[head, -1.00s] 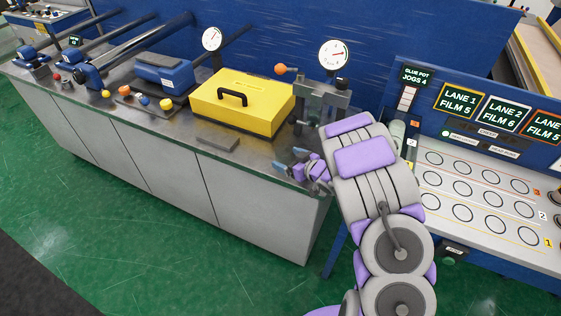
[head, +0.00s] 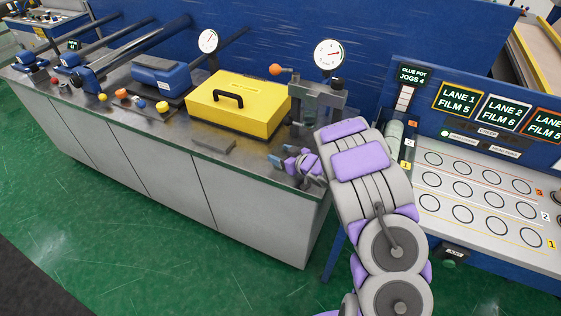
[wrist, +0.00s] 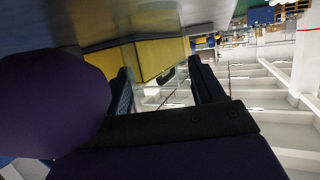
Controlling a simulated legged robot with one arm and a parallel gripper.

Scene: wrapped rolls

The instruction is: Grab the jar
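No object is clearly a jar. A clear, glassy shape (wrist: 165,92) shows between my fingers in the wrist view, too blurred to identify. A pale green cylinder (head: 394,133) stands under the "GLUE POT" sign, partly behind my arm; I cannot tell whether it is the jar. My gripper (head: 276,154) is over the right end of the bench, in front of the clamp stand. In the wrist view my gripper (wrist: 160,70) has its two dark fingers well apart, with nothing visibly held.
A yellow case (head: 238,103) with a black handle sits on the metal bench (head: 130,122), with a flat grey block (head: 214,144) before it. A clamp stand (head: 318,103) rises behind my gripper. A lane panel (head: 480,190) with round holes is at right. Green floor lies in front.

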